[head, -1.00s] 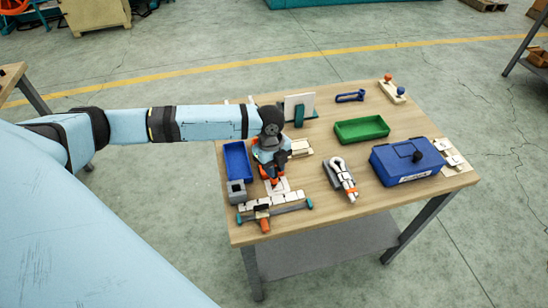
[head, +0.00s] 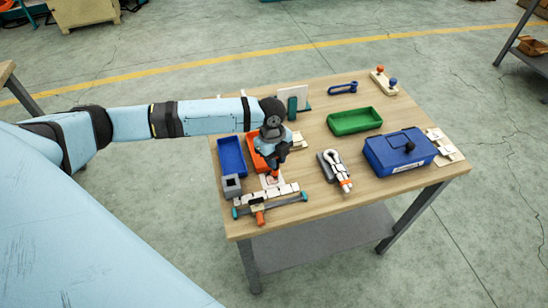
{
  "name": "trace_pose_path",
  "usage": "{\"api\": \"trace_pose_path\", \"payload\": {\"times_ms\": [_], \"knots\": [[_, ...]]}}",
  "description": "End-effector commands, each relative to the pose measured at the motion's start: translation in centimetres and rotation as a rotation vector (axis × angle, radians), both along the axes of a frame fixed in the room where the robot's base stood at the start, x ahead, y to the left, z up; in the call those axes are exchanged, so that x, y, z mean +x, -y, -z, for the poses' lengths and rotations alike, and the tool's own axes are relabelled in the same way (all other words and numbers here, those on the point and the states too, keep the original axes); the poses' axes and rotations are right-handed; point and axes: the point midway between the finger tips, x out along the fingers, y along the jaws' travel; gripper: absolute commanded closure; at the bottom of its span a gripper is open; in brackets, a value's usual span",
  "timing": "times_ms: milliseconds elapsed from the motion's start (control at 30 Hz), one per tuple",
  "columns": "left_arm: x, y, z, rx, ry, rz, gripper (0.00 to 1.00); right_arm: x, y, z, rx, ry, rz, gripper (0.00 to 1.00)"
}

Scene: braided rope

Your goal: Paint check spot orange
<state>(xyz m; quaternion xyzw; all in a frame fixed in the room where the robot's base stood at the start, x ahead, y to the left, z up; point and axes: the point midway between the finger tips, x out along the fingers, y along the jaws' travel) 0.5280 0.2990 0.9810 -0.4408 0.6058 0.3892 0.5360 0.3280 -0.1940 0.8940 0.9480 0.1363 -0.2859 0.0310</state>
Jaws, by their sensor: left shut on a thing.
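My left gripper (head: 274,166) points down over the left front part of the table. It is shut on a small orange thing (head: 275,174), mostly hidden by the fingers, so I cannot tell its full shape. Under it lies a pale flat piece (head: 265,184), partly hidden. I cannot make out the check spot or whether the orange thing touches the piece. My right gripper is not in view.
An orange tray (head: 256,141) and a blue tray (head: 231,155) stand close by the gripper. A grey block (head: 232,186) and a clamp (head: 270,207) lie in front. Further right are a braided rope piece (head: 338,170), a green tray (head: 354,121) and a blue box (head: 400,152).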

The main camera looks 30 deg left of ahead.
Motion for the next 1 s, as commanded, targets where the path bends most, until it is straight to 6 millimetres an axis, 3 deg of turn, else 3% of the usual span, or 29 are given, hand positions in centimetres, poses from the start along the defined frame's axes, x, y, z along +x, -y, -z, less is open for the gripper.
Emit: {"api": "trace_pose_path", "payload": {"times_ms": [600,1000], "knots": [[-1.7,-1.4,0.0,0.001,-0.003,-0.001,1.0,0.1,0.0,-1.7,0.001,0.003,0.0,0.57],[-1.5,-1.2,0.0,-0.001,-0.001,0.0,1.0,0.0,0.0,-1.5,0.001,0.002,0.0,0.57]]}}
